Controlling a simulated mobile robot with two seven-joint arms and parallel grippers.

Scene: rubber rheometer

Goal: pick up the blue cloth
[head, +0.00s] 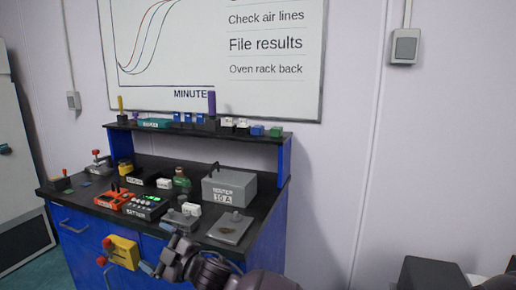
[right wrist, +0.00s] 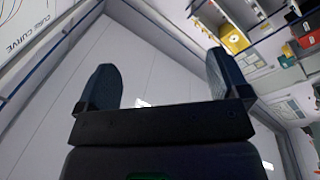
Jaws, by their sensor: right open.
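I cannot make out the blue cloth for certain. A small flat bluish patch (head: 87,184) lies on the left part of the dark bench top and may be it, but it is too small to tell. My right gripper (head: 156,248) is in front of the blue cabinet, below the bench's front edge. In the right wrist view its two fingers (right wrist: 160,88) stand wide apart with nothing between them. My left gripper is not in view.
The black bench top (head: 100,203) is crowded. A grey box (head: 229,188), a grey plate (head: 230,228), an orange tray (head: 113,199) and a green bottle (head: 181,178) stand there. A shelf (head: 265,136) holds several small items. A yellow box (head: 124,252) is at the cabinet front.

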